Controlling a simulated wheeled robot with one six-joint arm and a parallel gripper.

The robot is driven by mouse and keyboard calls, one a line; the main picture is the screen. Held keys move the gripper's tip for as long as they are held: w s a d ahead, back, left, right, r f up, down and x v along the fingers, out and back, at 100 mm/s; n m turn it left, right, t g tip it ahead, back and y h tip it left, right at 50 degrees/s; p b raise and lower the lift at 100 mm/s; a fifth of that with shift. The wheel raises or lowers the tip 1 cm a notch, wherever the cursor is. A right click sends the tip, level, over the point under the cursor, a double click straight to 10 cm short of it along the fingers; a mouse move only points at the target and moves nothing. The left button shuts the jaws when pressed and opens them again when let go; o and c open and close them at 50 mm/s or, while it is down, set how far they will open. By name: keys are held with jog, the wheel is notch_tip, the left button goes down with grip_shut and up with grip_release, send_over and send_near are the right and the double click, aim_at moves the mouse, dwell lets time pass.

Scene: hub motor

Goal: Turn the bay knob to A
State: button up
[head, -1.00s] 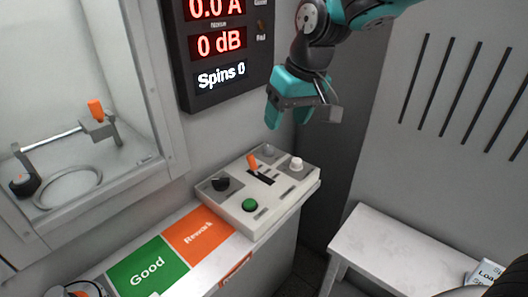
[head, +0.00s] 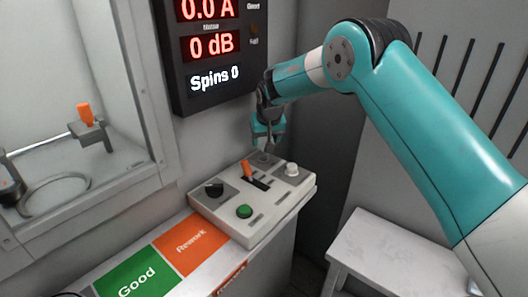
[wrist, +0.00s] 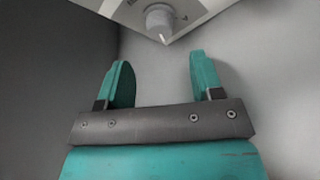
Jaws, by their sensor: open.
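The control box (head: 230,226) carries a black knob (head: 214,188), a white knob (head: 291,169) and a grey knob (head: 264,158) at its back corner. Their labels are too small to read, so I cannot tell which is the bay knob. My gripper (head: 266,146) is above the back corner of the box, close to the grey knob. In the wrist view my gripper (wrist: 160,62) is open and empty. A grey knob (wrist: 159,18) with a white pointer mark lies beyond the fingertips, apart from them, near the panel's corner.
The box also has an orange-handled lever (head: 247,170) and a green button (head: 244,211). A dark display (head: 212,78) hangs on the wall behind. A glazed chamber (head: 80,100) stands at the left. A white bench (head: 385,250) is at the lower right.

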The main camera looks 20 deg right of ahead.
aim_at(263, 153)
jog(key=x, duration=0.7)
jog(key=shift+w+f, duration=0.15)
jog(key=shift+f, duration=0.05)
jog(key=c, duration=0.9)
